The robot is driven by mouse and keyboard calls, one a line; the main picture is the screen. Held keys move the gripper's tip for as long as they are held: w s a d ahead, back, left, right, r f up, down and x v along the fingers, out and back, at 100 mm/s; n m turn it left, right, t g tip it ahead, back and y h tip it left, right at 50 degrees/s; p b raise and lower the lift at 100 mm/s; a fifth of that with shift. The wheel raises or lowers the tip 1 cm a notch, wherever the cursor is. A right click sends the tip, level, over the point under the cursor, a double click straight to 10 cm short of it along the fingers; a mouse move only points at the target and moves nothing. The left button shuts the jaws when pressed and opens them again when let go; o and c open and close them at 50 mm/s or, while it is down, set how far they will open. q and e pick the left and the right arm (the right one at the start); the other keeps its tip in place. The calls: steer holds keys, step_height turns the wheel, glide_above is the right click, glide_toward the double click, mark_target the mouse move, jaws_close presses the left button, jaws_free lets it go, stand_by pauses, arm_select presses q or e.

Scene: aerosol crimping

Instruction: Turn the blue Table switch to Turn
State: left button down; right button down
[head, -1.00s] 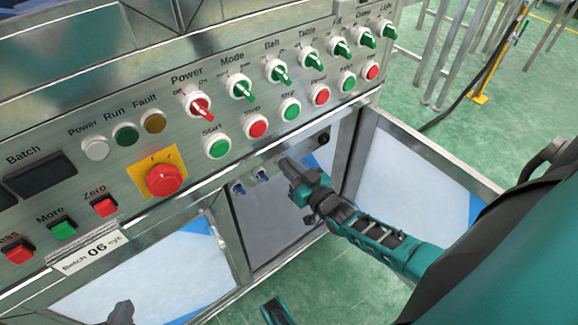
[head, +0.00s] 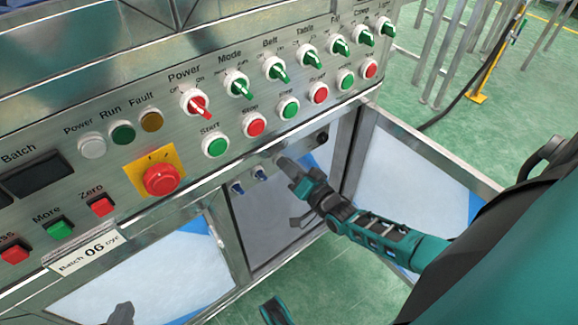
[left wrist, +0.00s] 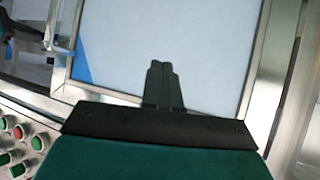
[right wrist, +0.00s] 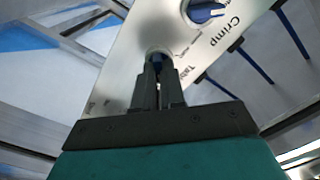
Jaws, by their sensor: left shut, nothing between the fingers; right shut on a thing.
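My right gripper (right wrist: 158,85) is shut on a blue switch knob (right wrist: 158,58) on a metal panel. A partly hidden label beside it seems to read Table. The fingers cover most of the knob, so I cannot tell where it points. A blue Crimp switch (right wrist: 206,12) sits up and to the right of it. In the head view my right gripper (head: 281,160) is at the lower panel, right of two small blue switches (head: 259,173). My left gripper (left wrist: 163,85) is shut and empty in front of a white door panel; its tip shows at the head view's bottom left (head: 122,313).
The upper panel (head: 60,105) carries a red Power switch (head: 196,103), several green switches, one also labelled Table (head: 309,54), and rows of push buttons. A red emergency stop (head: 162,179) sits on a yellow plate. Framed white doors lie below, with green floor at right.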

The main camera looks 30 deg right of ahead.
arm_select(q)
steer(key=shift+r, duration=0.1)
stand_by(0.4)
arm_select(e)
steer(key=c, duration=1.2)
jaws_free()
steer(key=shift+s, duration=0.1)
arm_select(q)
steer(key=shift+s+a+r+p, duration=0.15)
steer(key=shift+a+r+p, duration=0.45)
steer(key=shift+p, duration=1)
arm_select(e)
steer(key=shift+s+d, duration=0.15)
steer(key=shift+s, duration=1.95)
steer(key=shift+s+d, duration=0.2)
steer(key=shift+s, duration=1.95)
steer(key=shift+s+d, duration=0.15)
steer(key=shift+s, duration=1.95)
arm_select(q)
steer(key=shift+d+r, duration=0.15)
steer(key=shift+r, duration=0.1)
steer(key=shift+f, duration=0.2)
